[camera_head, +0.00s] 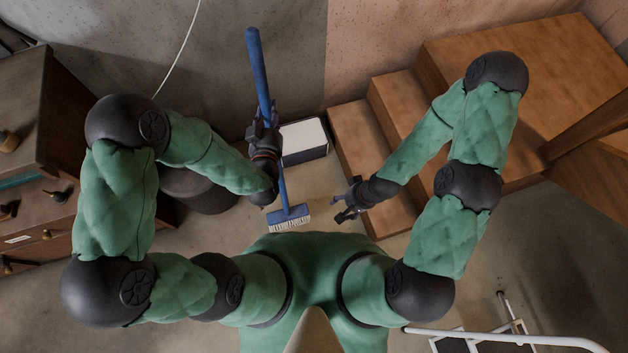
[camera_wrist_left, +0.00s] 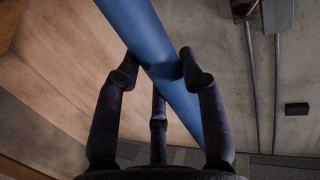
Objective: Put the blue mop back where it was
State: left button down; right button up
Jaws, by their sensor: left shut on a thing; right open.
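The blue mop (camera_head: 258,72) is in the head view, with its long handle running from the upper middle down to a blue head with pale bristles (camera_head: 288,219) just in front of my body. My left gripper (camera_head: 263,128) is shut on the handle around its middle. The left wrist view shows the handle (camera_wrist_left: 150,45) crossing between the fingers of that gripper (camera_wrist_left: 158,75). My right gripper (camera_head: 345,203) is open and empty, to the right of the mop head and apart from it. Whether the bristles touch the floor I cannot tell.
A white and dark box (camera_head: 304,139) stands by the wall just right of the handle. Wooden steps (camera_head: 358,140) rise on the right. A wooden cabinet with drawers (camera_head: 60,150) and a dark round container (camera_head: 200,190) are on the left. A white metal frame (camera_head: 500,338) is at lower right.

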pick_arm(q)
jog(key=s+d+r+t+b, duration=0.1)
jog(key=s+d+r+b, duration=0.2)
jog(key=d, duration=0.4)
jog(key=s+d+r+b, duration=0.1)
jog(key=s+d+b, duration=0.35)
jog(key=d, duration=0.25)
jog(key=w+a+f+b, duration=0.1)
jog(key=w+f+b, duration=0.6)
jog(key=w+f, duration=0.6)
jog(key=shift+w+a, duration=0.15)
jog(key=shift+w, duration=0.15)
jog(key=c, duration=1.2)
grip_release()
jog(key=shift+f, duration=0.25)
jog(key=o, duration=0.5)
jog(key=shift+c, duration=0.2)
jog(key=shift+s, duration=0.1)
